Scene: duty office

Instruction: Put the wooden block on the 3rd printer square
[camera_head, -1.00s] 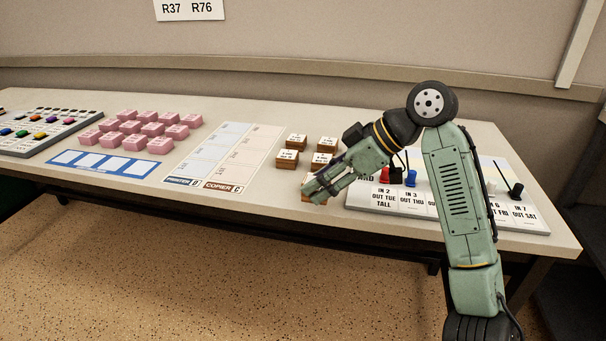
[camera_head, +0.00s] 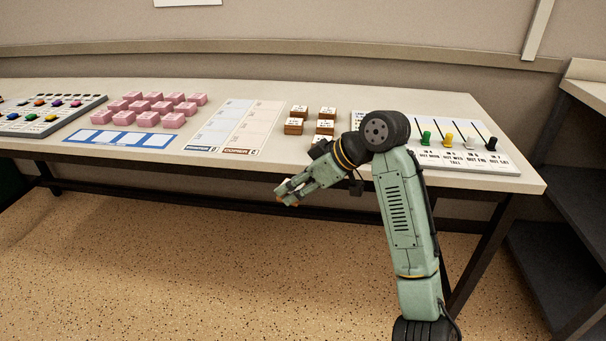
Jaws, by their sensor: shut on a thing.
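My gripper (camera_head: 288,194) is out in front of the table's front edge, above the floor in the picture. It is shut on a wooden block (camera_head: 291,203); only a small brown part shows between the fingers. Several other wooden blocks with white, printed tops (camera_head: 294,126) stand on the table behind my arm; the nearest is partly hidden by it. The printer strip (camera_head: 222,124) is a pale column of squares with a blue label at its front end, left of the blocks. Its squares look empty. Their numbers are too small to read.
The copier strip (camera_head: 255,128) adjoins the printer strip on the right. Pink blocks (camera_head: 153,97) and a blue-framed card (camera_head: 118,138) lie further left. A white board with coloured pegs (camera_head: 460,140) is at right, partly behind my arm. A dark shelf (camera_head: 560,190) stands far right.

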